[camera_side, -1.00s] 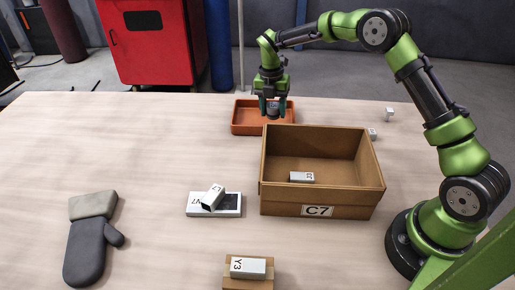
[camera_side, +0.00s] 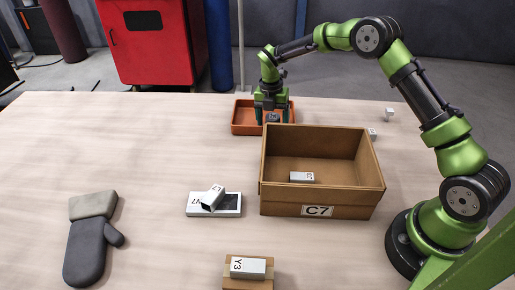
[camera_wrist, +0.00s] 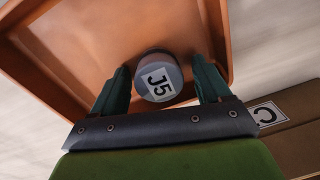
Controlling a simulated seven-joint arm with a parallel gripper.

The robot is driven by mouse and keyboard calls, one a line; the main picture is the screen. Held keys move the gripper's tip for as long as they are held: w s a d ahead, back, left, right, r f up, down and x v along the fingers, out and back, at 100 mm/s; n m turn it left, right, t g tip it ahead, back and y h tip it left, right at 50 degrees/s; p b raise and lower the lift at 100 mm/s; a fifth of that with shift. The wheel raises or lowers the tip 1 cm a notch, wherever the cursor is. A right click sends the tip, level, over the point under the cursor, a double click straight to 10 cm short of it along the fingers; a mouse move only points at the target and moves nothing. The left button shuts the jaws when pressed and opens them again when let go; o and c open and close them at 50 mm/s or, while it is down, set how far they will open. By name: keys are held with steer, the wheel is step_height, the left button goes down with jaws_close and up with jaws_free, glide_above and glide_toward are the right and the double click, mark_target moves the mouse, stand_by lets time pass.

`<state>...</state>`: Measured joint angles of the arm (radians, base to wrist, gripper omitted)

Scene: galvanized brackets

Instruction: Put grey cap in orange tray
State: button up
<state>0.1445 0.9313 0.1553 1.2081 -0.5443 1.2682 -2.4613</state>
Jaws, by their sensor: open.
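The grey cap (camera_side: 272,118) is round, with a J5 label on its top, which shows in the wrist view (camera_wrist: 158,78). It is inside the orange tray (camera_side: 242,122), at the back of the table; the wrist view shows the tray's floor and walls (camera_wrist: 60,75) around it. My gripper (camera_side: 272,116) is low over the tray, with one finger on each side of the cap. In the wrist view the gripper (camera_wrist: 160,85) is open, with a gap between the cap and each finger. The cap's lower part is partly hidden.
A cardboard box (camera_side: 320,197) marked C7 stands just in front of the tray, with a small bracket (camera_side: 302,177) inside. Other brackets lie on a dark-and-white plate (camera_side: 230,205) and a brown block (camera_side: 248,283). A grey mitt (camera_side: 88,240) lies left. The table's left half is mostly clear.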

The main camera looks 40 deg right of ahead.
mark_target(270, 116)
steer(key=shift+r, duration=0.1)
steer(key=s+a+r+m+t, duration=0.1)
steer(key=s+a+r+m, duration=0.15)
steer(key=r, duration=0.75)
steer(key=s+a+r+m+t, duration=0.1)
steer(key=s+r+m, duration=0.25)
steer(key=r, duration=0.65)
steer(key=s+a+r+m+t, duration=0.2)
steer(key=s+r+m, duration=0.4)
steer(key=s+m, duration=0.2)
steer(key=s+a+f+m+t+y, duration=0.1)
steer(key=s+m+t, duration=0.1)
steer(key=s+m, duration=0.5)
steer(key=s+f+m+t+y, duration=0.1)
steer(key=s+m, duration=0.6)
steer(key=s, duration=0.1)
steer(key=shift+a+f+m+t, duration=0.35)
steer(key=shift+m+t, duration=0.05)
steer(key=shift+s, duration=0.1)
